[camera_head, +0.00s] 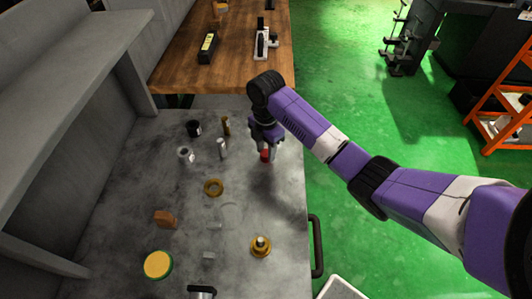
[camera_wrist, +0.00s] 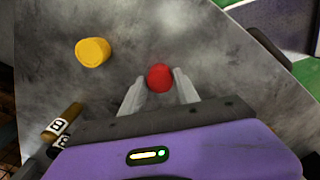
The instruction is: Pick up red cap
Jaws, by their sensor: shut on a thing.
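The red cap (camera_wrist: 159,78) is between the two fingertips of my gripper (camera_wrist: 159,92) in the wrist view, with a finger on each side of it. In the head view the red cap (camera_head: 265,155) shows just under my gripper (camera_head: 266,145), near the right edge of the grey table. My gripper points down and is shut on the cap. I cannot tell whether the cap touches the table.
The grey table (camera_head: 130,215) holds a brass ring (camera_head: 213,187), a yellow-green round piece (camera_head: 158,264), a brass flanged part (camera_head: 261,246), an orange-brown block (camera_head: 165,219) and several small cylinders to the left. A wooden table (camera_head: 185,70) stands behind. A yellow cap (camera_wrist: 92,52) shows in the wrist view.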

